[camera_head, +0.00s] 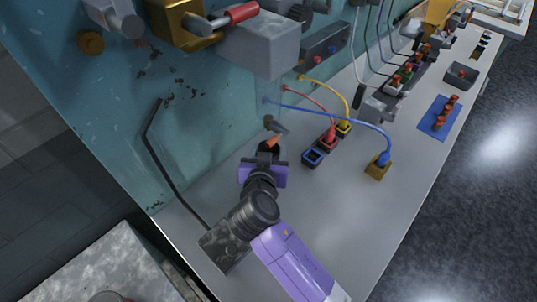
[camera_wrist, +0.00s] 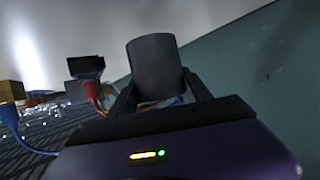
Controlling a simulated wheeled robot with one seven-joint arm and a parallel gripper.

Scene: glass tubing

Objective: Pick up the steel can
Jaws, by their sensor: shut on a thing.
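The steel can (camera_head: 279,127) is a small grey-brown cylinder lying at a tilt at the tip of my gripper (camera_head: 271,143) in the head view. In the wrist view the can (camera_wrist: 154,65) is a dark grey cylinder between the two fingers of my gripper (camera_wrist: 160,95). The fingers are shut on it, one on each side. I cannot tell exactly how far the can is from the bench top.
The teal wall panel (camera_head: 200,130) is close to the left of the gripper. Blocks with a red cable (camera_head: 327,140), a yellow cable (camera_head: 344,127) and a blue cable (camera_head: 378,165) are to the right, beside an open dark block (camera_head: 314,156). The front bench top (camera_head: 330,215) is clear.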

